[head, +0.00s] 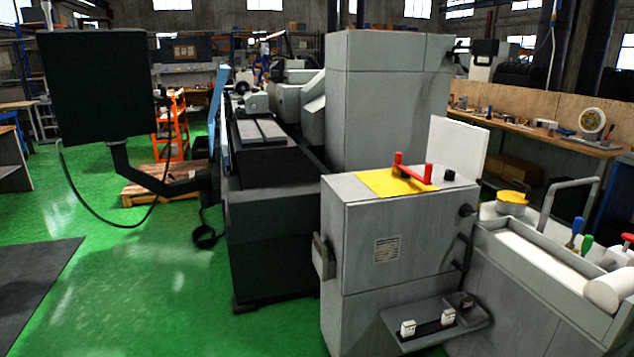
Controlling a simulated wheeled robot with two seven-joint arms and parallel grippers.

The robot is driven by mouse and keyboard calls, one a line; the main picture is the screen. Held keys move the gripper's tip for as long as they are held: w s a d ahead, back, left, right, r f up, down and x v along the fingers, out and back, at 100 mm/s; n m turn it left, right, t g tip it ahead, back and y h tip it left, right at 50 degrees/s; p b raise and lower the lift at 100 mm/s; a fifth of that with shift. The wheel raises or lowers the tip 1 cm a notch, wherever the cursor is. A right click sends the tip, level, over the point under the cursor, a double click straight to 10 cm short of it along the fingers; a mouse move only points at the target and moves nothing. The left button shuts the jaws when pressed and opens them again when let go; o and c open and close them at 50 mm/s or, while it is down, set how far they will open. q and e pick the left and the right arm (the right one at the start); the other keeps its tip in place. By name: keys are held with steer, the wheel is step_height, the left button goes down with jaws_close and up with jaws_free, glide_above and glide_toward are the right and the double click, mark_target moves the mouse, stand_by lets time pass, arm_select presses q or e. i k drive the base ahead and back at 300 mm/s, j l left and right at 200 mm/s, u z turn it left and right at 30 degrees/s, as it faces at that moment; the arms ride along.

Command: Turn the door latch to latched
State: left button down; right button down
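No part is plainly marked as the door latch, and I cannot tell its setting. A grey cabinet (350,230) stands at centre right in the head view. On its top, a red handle (414,172) sits on a yellow plate (382,184). A small black knob (449,175) is beside it. Another black knob (467,210) sticks out from the cabinet's right side, and a dark fitting (459,265) is lower down. Neither of my grippers is in view.
The dark machine bed (270,230) and a tall grey enclosure (385,100) stand behind the cabinet. A low shelf (430,322) juts out in front. A dark panel on an arm (97,85) is at left. Green floor (150,290) is clear at left front.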

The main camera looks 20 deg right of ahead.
mark_target(466, 209)
steer(key=z, duration=1.3)
